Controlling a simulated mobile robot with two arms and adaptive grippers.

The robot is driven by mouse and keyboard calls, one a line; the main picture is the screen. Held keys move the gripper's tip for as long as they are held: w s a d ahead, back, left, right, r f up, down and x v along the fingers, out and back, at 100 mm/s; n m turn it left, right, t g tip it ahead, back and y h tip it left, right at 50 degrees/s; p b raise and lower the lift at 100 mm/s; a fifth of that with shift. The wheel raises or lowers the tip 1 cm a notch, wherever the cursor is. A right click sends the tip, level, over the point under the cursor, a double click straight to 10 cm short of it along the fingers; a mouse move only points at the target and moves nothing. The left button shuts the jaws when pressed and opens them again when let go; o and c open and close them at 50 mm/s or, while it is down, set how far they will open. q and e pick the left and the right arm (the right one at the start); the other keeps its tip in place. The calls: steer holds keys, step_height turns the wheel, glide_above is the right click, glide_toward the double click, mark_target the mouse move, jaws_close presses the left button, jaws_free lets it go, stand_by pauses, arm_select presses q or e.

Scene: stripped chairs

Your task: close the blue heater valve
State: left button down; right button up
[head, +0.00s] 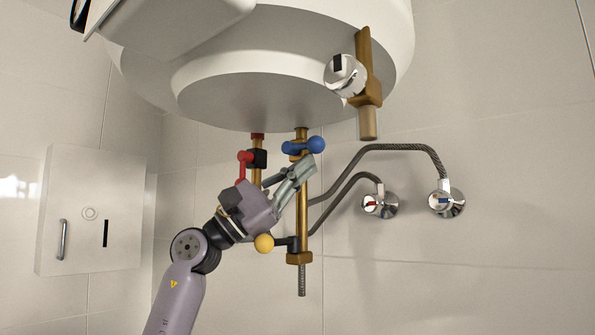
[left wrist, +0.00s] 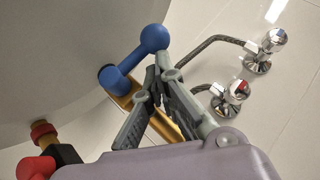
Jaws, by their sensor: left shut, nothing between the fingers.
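The blue heater valve (head: 303,146) sits on a brass pipe (head: 302,215) under the white heater (head: 265,90). Its handle ends in a blue ball that points right in the head view. In the left wrist view the blue valve (left wrist: 135,60) is just beyond my fingertips. My left gripper (head: 305,168) is shut and empty, just below the blue ball. It also shows in the left wrist view (left wrist: 160,80). I cannot tell whether the fingers touch the handle. My right gripper is not in view.
A red valve (head: 245,162) is on the pipe to the left, behind my gripper. A yellow ball handle (head: 264,243) is lower down. Grey hoses run to two chrome wall valves (head: 380,203) (head: 446,200) at right. A chrome-knobbed brass fitting (head: 346,75) hangs at the upper right. A white wall box (head: 95,210) is at left.

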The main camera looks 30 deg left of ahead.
arm_select(q)
steer(key=shift+s+r, duration=0.15)
steer(key=v, duration=1.2)
